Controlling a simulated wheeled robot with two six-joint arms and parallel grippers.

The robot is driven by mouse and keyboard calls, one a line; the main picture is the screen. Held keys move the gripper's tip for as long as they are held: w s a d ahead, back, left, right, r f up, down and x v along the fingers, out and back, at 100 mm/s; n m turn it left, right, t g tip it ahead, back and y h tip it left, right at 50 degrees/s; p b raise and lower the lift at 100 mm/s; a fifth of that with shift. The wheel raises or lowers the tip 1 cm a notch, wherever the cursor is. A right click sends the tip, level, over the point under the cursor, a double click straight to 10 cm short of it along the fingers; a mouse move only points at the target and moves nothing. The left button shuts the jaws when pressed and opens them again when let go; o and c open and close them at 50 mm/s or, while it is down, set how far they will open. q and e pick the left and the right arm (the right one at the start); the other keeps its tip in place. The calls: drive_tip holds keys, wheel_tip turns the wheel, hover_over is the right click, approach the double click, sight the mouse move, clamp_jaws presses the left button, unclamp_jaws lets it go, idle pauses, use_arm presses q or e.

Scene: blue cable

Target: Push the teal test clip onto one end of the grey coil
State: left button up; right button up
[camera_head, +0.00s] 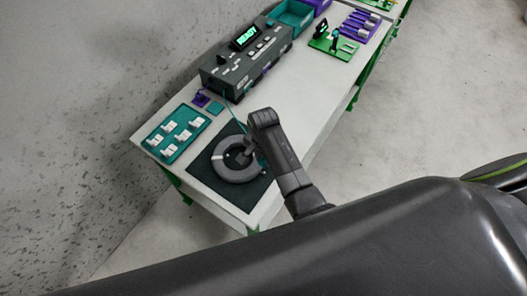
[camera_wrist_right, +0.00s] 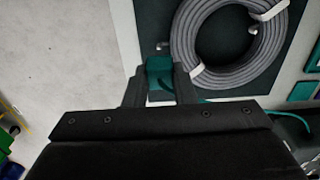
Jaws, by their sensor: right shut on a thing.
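The grey coil (camera_head: 218,165) lies on a dark square mat (camera_head: 256,190) near the table's front end. In the right wrist view the coil (camera_wrist_right: 183,40) has pale ties, and a short light-tipped piece, perhaps a coil end (camera_wrist_right: 162,46), sticks out at its left. My right gripper (camera_head: 248,152) is over the coil's right side, partly hiding it. Its fingers are shut on the teal test clip (camera_wrist_right: 160,68), which points toward that tip; whether they touch is unclear. A teal lead (camera_wrist_right: 210,100) runs off to the right. My left gripper is not in view.
A dark tester box (camera_head: 240,72) with a "READY" display stands behind the mat. A teal tray (camera_head: 160,152) with several white pieces is left of the mat. A green stand (camera_head: 333,45) and purple holder (camera_head: 363,25) are at the far end. The table's right-hand strip is clear.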

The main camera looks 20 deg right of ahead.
drive_tip(key=shift+d+f, duration=0.2)
drive_tip(key=shift+f, duration=0.8)
drive_tip(key=shift+a+f, duration=0.1)
drive_tip(key=shift+f, duration=0.6)
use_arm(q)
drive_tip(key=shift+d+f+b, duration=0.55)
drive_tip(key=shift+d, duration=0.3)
use_arm(e)
drive_tip(key=shift+f, duration=1)
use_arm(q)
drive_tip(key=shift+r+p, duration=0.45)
use_arm(e)
drive_tip(key=shift+f, duration=0.15)
drive_tip(key=shift+f, duration=0.7)
drive_tip(key=shift+r, duration=0.25)
drive_tip(key=shift+r, duration=0.4)
drive_tip(key=shift+r, duration=0.1)
